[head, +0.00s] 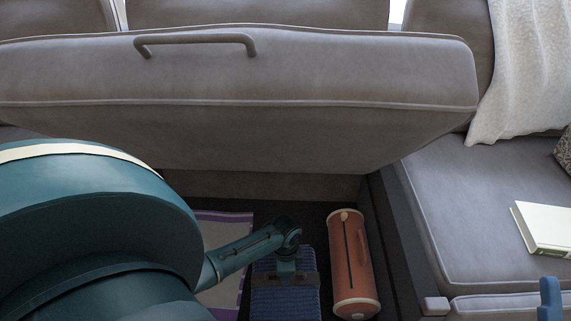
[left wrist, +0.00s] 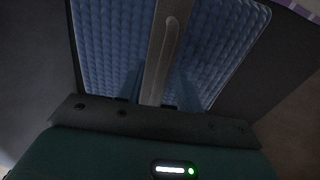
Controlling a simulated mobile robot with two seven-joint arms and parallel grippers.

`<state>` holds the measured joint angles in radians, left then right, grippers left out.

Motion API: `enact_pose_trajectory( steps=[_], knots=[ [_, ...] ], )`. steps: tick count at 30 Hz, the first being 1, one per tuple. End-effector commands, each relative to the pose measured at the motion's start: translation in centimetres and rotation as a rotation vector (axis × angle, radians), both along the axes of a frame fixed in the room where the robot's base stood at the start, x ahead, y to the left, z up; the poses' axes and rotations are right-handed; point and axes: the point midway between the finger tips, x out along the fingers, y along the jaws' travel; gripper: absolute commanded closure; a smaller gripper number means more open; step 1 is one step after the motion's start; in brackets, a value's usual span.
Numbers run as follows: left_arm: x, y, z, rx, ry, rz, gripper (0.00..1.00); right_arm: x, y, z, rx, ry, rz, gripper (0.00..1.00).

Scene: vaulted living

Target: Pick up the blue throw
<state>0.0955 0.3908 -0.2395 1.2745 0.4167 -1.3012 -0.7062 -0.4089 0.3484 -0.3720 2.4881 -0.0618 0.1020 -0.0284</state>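The blue throw (head: 268,302) is a folded, knitted bundle in the open storage space under the lifted sofa seat. It also shows in the left wrist view (left wrist: 105,45), filling much of the picture. A brown-grey strap (left wrist: 167,45) runs over it. My left gripper (head: 285,277) is down over the throw, partly hidden by its own wrist. In the left wrist view its two blue fingers (left wrist: 158,90) stand apart, one on each side of the strap. Part of my right gripper (head: 549,298) shows at the lower right edge, away from the throw.
The raised seat lid (head: 230,90) with a handle (head: 195,40) hangs above the storage space. An orange cylinder (head: 345,265) lies close to the right of the throw. A purple-edged pale item (head: 225,228) lies left. A white book (head: 545,228) rests on the right seat (head: 460,200).

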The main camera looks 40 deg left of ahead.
Motion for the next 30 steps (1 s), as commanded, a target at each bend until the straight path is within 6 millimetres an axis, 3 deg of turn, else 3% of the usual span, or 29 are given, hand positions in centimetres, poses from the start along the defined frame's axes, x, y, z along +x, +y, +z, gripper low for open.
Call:
enact_pose_trajectory(
  steps=[2, 15, 30],
  knots=[
    [0.02, -0.01, 0.05, 0.000, 0.000, 0.000, 0.66, 0.01, -0.01, -0.01, 0.000, 0.002, -0.001, 0.64],
    [0.01, -0.01, 0.05, 0.000, 0.000, 0.000, 1.00, 0.03, -0.01, -0.09, -0.001, 0.003, -0.002, 0.64],
    [-0.02, -0.01, 0.04, -0.001, 0.001, 0.000, 1.00, 0.05, -0.01, -0.13, -0.001, 0.005, -0.002, 0.64]
  ],
)
